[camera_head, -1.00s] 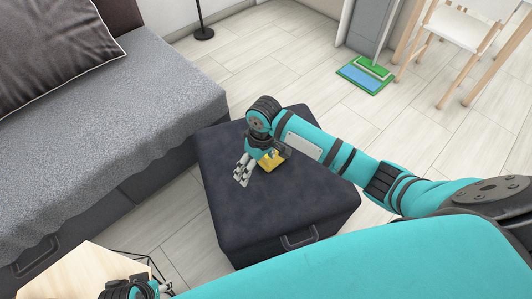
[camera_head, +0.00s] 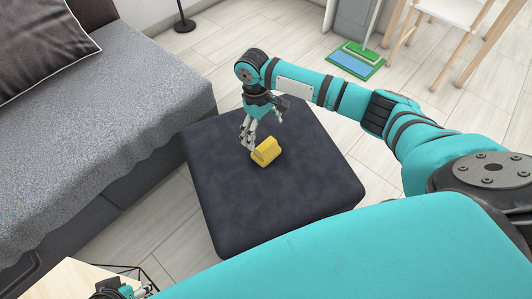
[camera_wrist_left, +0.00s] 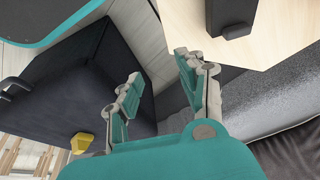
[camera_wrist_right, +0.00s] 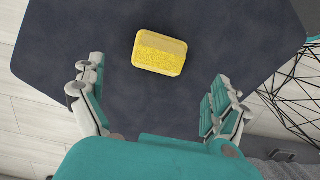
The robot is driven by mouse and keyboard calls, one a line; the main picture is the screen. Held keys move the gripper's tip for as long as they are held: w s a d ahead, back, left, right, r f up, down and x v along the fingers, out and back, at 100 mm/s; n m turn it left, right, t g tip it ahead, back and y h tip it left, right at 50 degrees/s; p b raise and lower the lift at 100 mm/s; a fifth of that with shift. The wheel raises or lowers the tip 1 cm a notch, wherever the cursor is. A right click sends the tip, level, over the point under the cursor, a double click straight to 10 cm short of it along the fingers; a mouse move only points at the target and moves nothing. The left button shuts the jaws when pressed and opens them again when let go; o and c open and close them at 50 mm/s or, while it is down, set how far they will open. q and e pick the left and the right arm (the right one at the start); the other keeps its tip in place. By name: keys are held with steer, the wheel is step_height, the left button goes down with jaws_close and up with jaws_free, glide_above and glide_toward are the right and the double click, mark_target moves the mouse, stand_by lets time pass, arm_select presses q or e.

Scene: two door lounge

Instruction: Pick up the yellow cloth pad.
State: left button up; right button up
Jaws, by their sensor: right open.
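The yellow cloth pad (camera_head: 266,152) is a small block-like pad lying on top of the dark ottoman (camera_head: 222,200). In the right wrist view the pad (camera_wrist_right: 159,53) lies beyond the fingertips, roughly centred between them and not held. My right gripper (camera_head: 263,136) is above the ottoman, close to the pad, with its fingers spread and empty; it also shows in the right wrist view (camera_wrist_right: 156,88). My left gripper (camera_wrist_left: 158,72) has its fingers apart with nothing between them. The left wrist view shows the pad (camera_wrist_left: 81,143) at lower left, partly hidden by the gripper.
A grey sofa (camera_head: 120,110) stands left of the ottoman. A light wooden table (camera_head: 62,281) is at the lower left, near my left arm, with a black wire frame (camera_wrist_right: 290,85) beside it. A green and blue mop (camera_head: 356,62) and chair (camera_head: 450,30) stand at the back right.

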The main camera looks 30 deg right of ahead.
mark_target(266, 144)
step_height(266, 144, down, 2)
steer(key=shift+s+f, duration=0.15)
steer(key=shift+f, duration=0.1)
steer(key=f, duration=0.1)
steer(key=f+b, duration=0.1)
steer(key=f, duration=0.1)
steer(key=f+b, duration=0.1)
steer(key=f, duration=0.1)
steer(key=shift+s+d+f, duration=0.15)
steer(key=shift+s+d, duration=0.05)
steer(key=shift+s, duration=0.15)
steer(key=shift+f, duration=0.1)
arm_select(q)
steer(key=w+d+r+t+h, duration=0.1)
steer(key=w+d+t, duration=0.1)
steer(key=w+t, duration=0.2)
steer(key=w, duration=0.3)
steer(key=shift+d, duration=0.15)
arm_select(e)
steer(key=c, duration=1.1)
